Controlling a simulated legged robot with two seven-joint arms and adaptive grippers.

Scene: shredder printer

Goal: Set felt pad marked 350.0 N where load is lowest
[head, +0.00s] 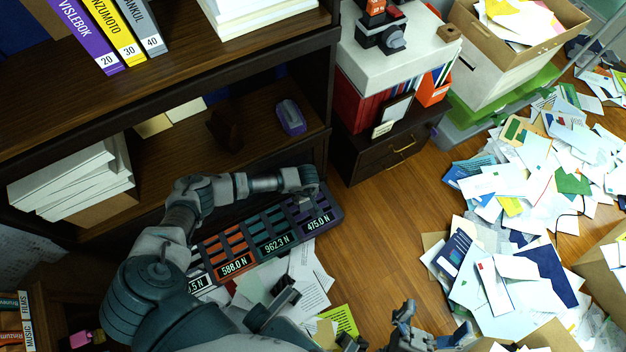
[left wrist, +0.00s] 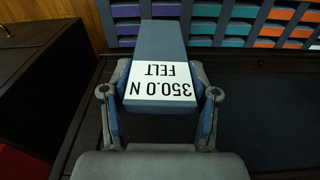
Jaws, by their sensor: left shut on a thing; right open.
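The blue felt pad (left wrist: 158,42) with a white label reading "350.0 N FELT" fills the middle of the left wrist view. My left gripper (left wrist: 160,98) is shut on it, a finger on either side; the label appears upside down. In the head view my left arm reaches over a long dark rack with orange, teal and purple slots. Its labels read 588.0 N (head: 237,266), 962.3 N (head: 277,244) and 475.0 N (head: 317,223); a label at the left end is partly hidden by my arm. My right gripper (head: 406,318) is open and empty at the bottom.
A dark shelf (head: 165,85) with binders and paper stacks stands behind the rack. A low drawer cabinet (head: 395,150) is to its right. Loose papers (head: 510,260) cover the floor at right, and some lie in front of the rack. Bare wooden floor (head: 375,235) shows between.

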